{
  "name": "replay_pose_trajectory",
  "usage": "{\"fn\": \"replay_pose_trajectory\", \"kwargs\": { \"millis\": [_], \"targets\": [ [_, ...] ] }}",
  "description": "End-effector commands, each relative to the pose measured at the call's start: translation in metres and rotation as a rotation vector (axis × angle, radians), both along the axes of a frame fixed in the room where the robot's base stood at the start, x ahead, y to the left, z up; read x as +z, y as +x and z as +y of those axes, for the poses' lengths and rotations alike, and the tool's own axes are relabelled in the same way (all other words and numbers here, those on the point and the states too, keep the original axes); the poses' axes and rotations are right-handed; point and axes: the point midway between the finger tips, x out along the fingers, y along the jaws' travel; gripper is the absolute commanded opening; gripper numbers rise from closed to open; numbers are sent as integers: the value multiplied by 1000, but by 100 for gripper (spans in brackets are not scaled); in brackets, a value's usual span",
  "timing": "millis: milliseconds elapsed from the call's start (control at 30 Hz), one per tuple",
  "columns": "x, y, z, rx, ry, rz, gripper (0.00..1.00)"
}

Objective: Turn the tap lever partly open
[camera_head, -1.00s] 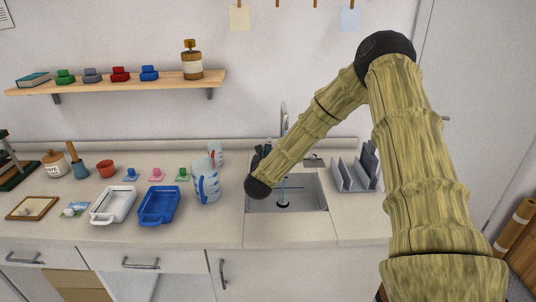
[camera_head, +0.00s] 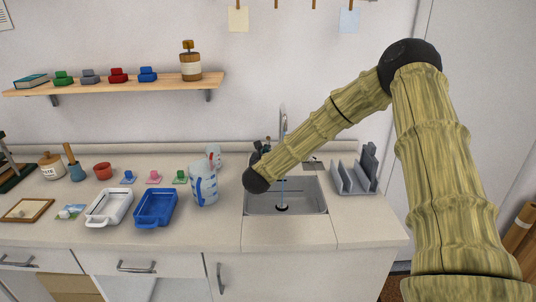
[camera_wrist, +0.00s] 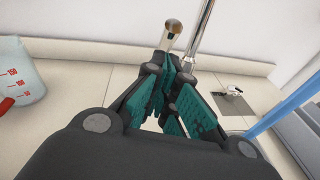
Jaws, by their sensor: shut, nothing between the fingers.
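The tap (camera_head: 283,118) is a tall metal spout behind the sink, and its pipe (camera_wrist: 201,25) rises just beyond my fingers in the wrist view. A blue stream of water (camera_head: 282,192) falls from it into the basin and crosses the right of the wrist view (camera_wrist: 286,106). The tap lever (camera_wrist: 173,27), with a rounded brown end, stands left of the pipe, right at my fingertips; I cannot tell whether they touch. My gripper (camera_wrist: 168,66) is shut and empty, with teal pads. In the head view it is mostly hidden behind my wrist.
A measuring jug (camera_head: 204,185) stands left of the sink (camera_head: 318,210), close to my wrist. A grey rack (camera_head: 352,178) is on the right. White (camera_head: 109,207) and blue (camera_head: 156,208) trays lie further left. A shelf (camera_head: 110,84) hangs above.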

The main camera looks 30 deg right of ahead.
Motion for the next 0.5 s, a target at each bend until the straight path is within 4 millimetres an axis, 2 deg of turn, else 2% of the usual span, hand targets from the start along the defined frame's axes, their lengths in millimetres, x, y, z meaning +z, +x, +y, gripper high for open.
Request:
{"fn": "replay_pose_trajectory", "kwargs": {
  "millis": [33, 300, 500],
  "targets": [
    [-7, -2, 3, 1, 1, 0, 0],
    [-24, -11, 26, 10, 0, -1, 0],
    [-11, -45, 45, 7, 2, 0, 0]
  ]
}}
